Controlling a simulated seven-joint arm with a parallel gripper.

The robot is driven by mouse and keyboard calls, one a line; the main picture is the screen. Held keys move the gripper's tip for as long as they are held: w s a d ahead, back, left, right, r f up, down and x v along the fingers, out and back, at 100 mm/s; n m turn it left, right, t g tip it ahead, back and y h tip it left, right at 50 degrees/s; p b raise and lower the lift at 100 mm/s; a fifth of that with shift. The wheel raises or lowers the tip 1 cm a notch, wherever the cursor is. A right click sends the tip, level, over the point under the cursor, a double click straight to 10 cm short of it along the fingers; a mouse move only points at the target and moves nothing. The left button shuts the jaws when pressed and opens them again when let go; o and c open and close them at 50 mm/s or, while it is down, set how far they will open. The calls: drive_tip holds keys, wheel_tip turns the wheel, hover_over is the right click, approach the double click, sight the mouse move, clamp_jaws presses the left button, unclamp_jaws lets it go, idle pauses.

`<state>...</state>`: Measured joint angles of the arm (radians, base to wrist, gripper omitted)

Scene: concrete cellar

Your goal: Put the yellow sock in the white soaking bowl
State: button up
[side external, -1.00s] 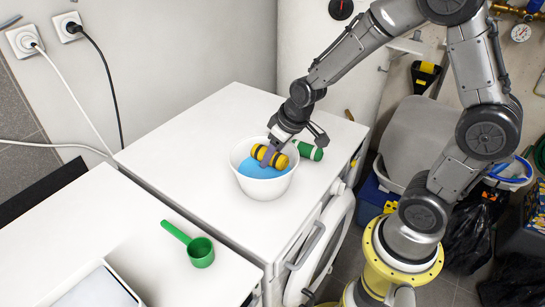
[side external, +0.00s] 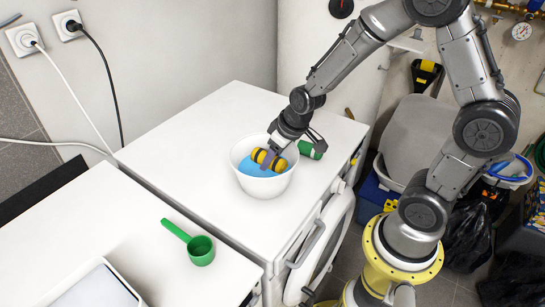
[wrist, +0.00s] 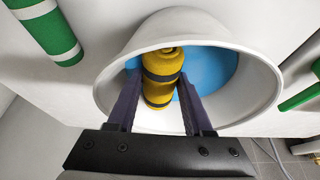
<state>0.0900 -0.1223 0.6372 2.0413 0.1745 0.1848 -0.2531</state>
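The yellow sock (side external: 276,162), a roll with dark bands, is inside the white soaking bowl (side external: 262,190), over the blue liquid. The bowl stands on the white machine top. In the wrist view the sock (wrist: 160,92) lies between the two purple fingers of my gripper (wrist: 158,90), which reach into the bowl (wrist: 225,118). A gap shows between the left finger and the sock, and the fingers look open around it. In the side view my gripper (side external: 268,158) is low over the bowl; the sock's underside is hidden.
A green roll with white bands (side external: 312,149) lies just behind the bowl to the right. A green scoop (side external: 199,249) and a white tray (side external: 100,288) are on the nearer white surface. The machine top left of the bowl is clear.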

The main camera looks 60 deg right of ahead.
drive_tip(key=shift+s+a+f, duration=0.1)
drive_tip(key=shift+s+f, duration=0.2)
drive_tip(key=shift+f, duration=0.05)
drive_tip(key=w+v, duration=0.1)
drive_tip(key=v, duration=1.2)
drive_tip(key=s+a+r, duration=0.1)
drive_tip(key=s+r, duration=0.2)
drive_tip(key=s, duration=0.4)
drive_tip(key=s+a+r+t, duration=0.1)
drive_tip(key=s+r, duration=0.1)
drive_tip(key=s, duration=0.6)
drive_tip(key=shift+a+r, duration=0.2)
drive_tip(key=shift+r, duration=0.15)
drive_tip(key=shift+s, duration=0.1)
